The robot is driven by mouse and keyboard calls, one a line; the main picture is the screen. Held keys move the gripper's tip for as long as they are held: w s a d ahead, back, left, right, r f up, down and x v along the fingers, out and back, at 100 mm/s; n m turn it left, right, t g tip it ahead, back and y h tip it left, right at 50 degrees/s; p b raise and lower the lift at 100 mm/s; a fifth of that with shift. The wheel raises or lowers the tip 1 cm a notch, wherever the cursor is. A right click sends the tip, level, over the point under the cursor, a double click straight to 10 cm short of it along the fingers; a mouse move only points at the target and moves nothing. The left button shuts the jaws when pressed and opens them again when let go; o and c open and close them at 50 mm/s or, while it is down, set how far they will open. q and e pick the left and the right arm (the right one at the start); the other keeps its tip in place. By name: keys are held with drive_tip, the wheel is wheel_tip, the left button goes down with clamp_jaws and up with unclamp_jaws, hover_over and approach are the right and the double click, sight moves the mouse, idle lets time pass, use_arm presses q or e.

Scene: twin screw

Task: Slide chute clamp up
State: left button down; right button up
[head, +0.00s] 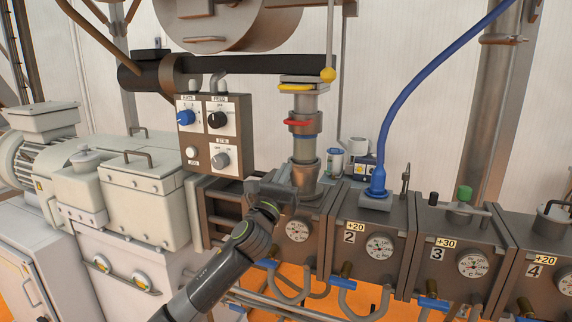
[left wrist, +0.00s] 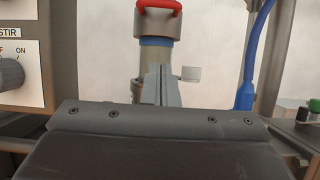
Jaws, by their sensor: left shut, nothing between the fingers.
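The chute (head: 305,172) is a vertical grey metal pipe standing on the first barrel block. A collar with a red handle (head: 298,122), which looks like the chute clamp, sits around its middle, above a blue band (head: 306,148). The red-handled collar also shows at the top of the left wrist view (left wrist: 158,22), with the blue band below it. My left gripper (head: 290,190) is in front of the chute's lower part, below the collar. Its fingers (left wrist: 162,72) are shut with nothing between them. Whether they touch the chute is unclear. My right gripper is not in view.
A yellow handle (head: 295,87) sits higher on the chute. A control box (head: 206,135) with knobs stands left of it. A blue hose (head: 400,100) rises from the second block at right. Numbered blocks with gauges (head: 379,246) run rightward.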

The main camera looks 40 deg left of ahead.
use_arm(q)
drive_tip(key=p, duration=0.2)
approach(302, 134)
drive_tip(key=x, duration=0.4)
drive_tip(key=shift+w+a+f, duration=0.1)
drive_tip(key=shift+w, duration=0.1)
drive_tip(key=r+p, duration=0.1)
drive_tip(key=s+r+p, duration=0.1)
drive_tip(key=r, duration=0.1)
drive_tip(key=shift+r+p, duration=0.2)
drive_tip(key=shift+p, duration=0.1)
drive_tip(key=shift+w+f, duration=0.1)
